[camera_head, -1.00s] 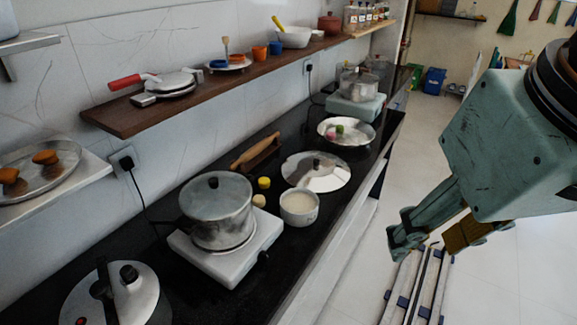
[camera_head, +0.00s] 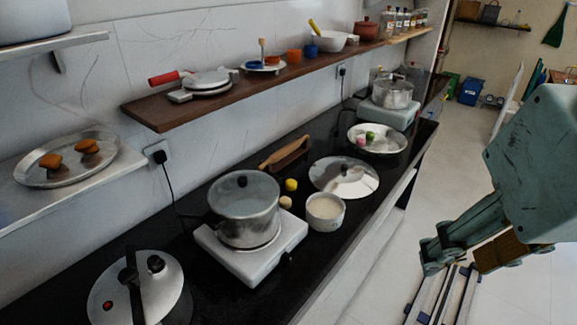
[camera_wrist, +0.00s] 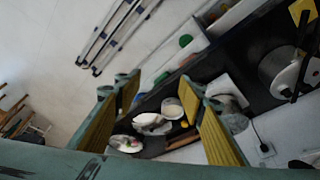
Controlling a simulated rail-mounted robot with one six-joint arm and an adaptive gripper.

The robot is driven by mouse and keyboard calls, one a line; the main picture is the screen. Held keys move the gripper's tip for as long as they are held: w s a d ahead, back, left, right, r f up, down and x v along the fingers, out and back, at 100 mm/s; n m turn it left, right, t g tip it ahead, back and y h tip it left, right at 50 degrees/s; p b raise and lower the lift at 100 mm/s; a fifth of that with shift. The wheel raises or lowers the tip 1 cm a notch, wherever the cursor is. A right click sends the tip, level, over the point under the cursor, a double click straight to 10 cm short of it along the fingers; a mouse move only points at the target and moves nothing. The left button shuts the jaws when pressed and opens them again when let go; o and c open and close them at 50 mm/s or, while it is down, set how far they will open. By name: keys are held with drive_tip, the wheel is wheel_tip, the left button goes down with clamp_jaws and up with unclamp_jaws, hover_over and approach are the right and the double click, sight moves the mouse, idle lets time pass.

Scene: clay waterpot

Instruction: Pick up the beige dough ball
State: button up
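The small beige dough ball (camera_head: 285,202) sits on the black counter (camera_head: 235,298) between the lidded steel pot (camera_head: 247,212) and the white-filled steel bowl (camera_head: 325,213). A yellow ball (camera_head: 291,185) lies just behind it. My gripper (camera_head: 455,258) hangs over the floor side, to the right of the counter and well apart from the ball. In the wrist view my gripper (camera_wrist: 160,92) has its two yellow-padded fingers spread wide with nothing held. The yellow ball also shows in the wrist view (camera_wrist: 184,124); the beige ball is too small to make out there.
The pot stands on a white stove (camera_head: 255,262). A steel lid (camera_head: 344,178), a wooden-handled tool (camera_head: 287,155) and a plate with coloured balls (camera_head: 377,139) lie farther along. A pressure cooker (camera_head: 142,290) is front left. A wooden shelf (camera_head: 150,112) overhangs the back.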

drive_tip(key=shift+c, duration=0.6)
drive_tip(key=w, duration=0.1)
drive_tip(key=m+g+p, duration=0.4)
drive_tip(key=m+p, duration=0.5)
drive_tip(key=m, duration=0.9)
hover_over(283, 199)
wheel_tip(283, 199, down, 21)
drive_tip(key=shift+d+r, duration=0.1)
drive_tip(key=shift+r, duration=0.1)
drive_tip(key=shift+f+b, duration=0.4)
drive_tip(key=shift+f, duration=4.25)
